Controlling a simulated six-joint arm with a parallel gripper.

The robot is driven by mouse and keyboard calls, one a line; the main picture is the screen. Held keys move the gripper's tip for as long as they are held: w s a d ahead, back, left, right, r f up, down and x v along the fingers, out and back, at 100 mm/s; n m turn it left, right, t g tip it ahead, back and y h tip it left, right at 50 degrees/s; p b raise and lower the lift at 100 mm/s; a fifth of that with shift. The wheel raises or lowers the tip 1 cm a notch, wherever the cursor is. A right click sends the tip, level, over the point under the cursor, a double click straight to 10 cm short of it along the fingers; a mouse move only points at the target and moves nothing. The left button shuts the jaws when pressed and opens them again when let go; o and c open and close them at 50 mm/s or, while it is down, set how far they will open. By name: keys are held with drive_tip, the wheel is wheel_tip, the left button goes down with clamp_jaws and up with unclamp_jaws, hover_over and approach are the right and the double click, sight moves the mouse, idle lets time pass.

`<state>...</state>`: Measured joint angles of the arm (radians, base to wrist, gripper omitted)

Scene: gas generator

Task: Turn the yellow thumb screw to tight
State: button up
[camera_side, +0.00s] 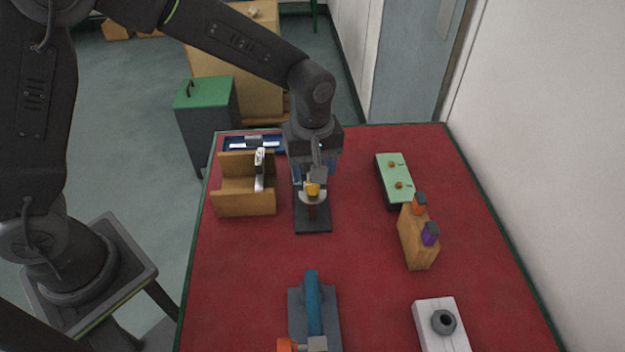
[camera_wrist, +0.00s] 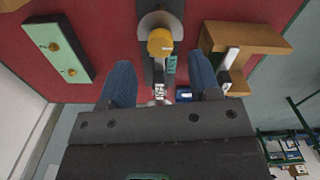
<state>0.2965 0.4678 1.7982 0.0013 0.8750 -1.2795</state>
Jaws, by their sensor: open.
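The yellow thumb screw (camera_side: 312,188) sits on top of a small stand with a pale round part, on a dark base plate (camera_side: 313,219). In the wrist view the yellow thumb screw (camera_wrist: 160,42) lies ahead of my gripper, centred between the fingers. My gripper (camera_side: 309,172) is just behind and above the screw in the side view. Whether the screw is tight cannot be seen.
A wooden holder (camera_side: 246,204) stands close left of the stand. A green-topped box with two knobs (camera_side: 395,177) and a wooden block with orange and purple caps (camera_side: 416,241) stand right. A blue-handled device (camera_side: 313,306) and white block (camera_side: 437,319) are in front. Red table between is clear.

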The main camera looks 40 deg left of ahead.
sight(313, 192)
drive_tip(key=shift+f, duration=2.1)
drive_tip(key=shift+c, duration=0.2)
drive_tip(key=c, duration=0.9)
